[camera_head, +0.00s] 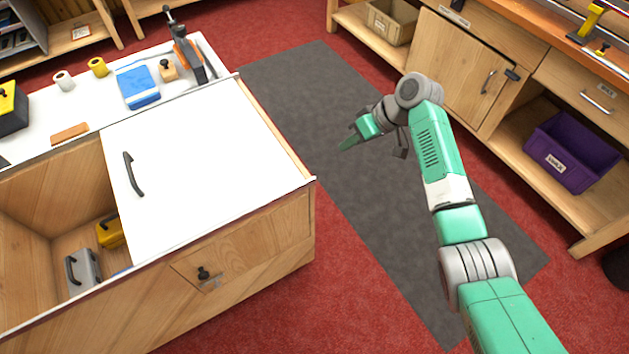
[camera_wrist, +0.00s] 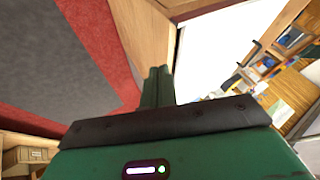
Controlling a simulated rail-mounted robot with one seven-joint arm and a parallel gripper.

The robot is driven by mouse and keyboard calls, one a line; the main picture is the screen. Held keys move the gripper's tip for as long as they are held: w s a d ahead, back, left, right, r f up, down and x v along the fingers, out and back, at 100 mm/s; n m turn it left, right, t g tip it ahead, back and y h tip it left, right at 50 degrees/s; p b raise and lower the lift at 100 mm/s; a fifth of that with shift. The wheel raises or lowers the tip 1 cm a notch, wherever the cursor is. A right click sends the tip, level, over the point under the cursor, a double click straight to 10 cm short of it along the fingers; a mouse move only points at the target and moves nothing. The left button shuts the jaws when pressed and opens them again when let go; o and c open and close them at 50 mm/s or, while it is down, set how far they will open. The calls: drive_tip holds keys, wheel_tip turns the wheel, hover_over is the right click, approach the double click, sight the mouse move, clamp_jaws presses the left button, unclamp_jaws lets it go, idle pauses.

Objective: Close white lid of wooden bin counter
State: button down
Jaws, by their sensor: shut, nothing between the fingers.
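The white lid (camera_head: 210,150) with a dark handle (camera_head: 132,175) lies flat over the right part of the wooden bin counter (camera_head: 250,262). The counter's left part is open and shows its inside. My gripper (camera_head: 345,145) is above the grey floor mat, to the right of the counter and apart from the lid. Its fingers are together and empty. In the wrist view the shut fingers (camera_wrist: 157,85) point toward the counter's wooden side (camera_wrist: 145,35), and the white top (camera_wrist: 225,45) shows beyond it.
A grey case (camera_head: 82,270) and a yellow case (camera_head: 110,232) are in the open bin. A blue pad (camera_head: 138,86), tape rolls and a clamp tool (camera_head: 187,55) are on the back ledge. A cabinet bench (camera_head: 465,75) with a purple bin (camera_head: 570,155) stands at right. The grey mat (camera_head: 300,90) is clear.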

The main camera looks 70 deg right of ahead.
drive_tip(key=b+x, duration=0.1)
drive_tip(key=x, duration=0.3)
drive_tip(key=w+a+r+b+x, duration=0.1)
drive_tip(key=b+x, duration=0.1)
drive_tip(key=x, duration=0.1)
drive_tip(key=a+b+x, duration=0.1)
drive_tip(key=x, duration=0.3)
drive_tip(key=shift+w+a+f+b, duration=0.1)
drive_tip(key=shift+w+b, duration=0.3)
drive_tip(key=shift+w+a, duration=0.3)
drive_tip(key=shift+a, duration=0.1)
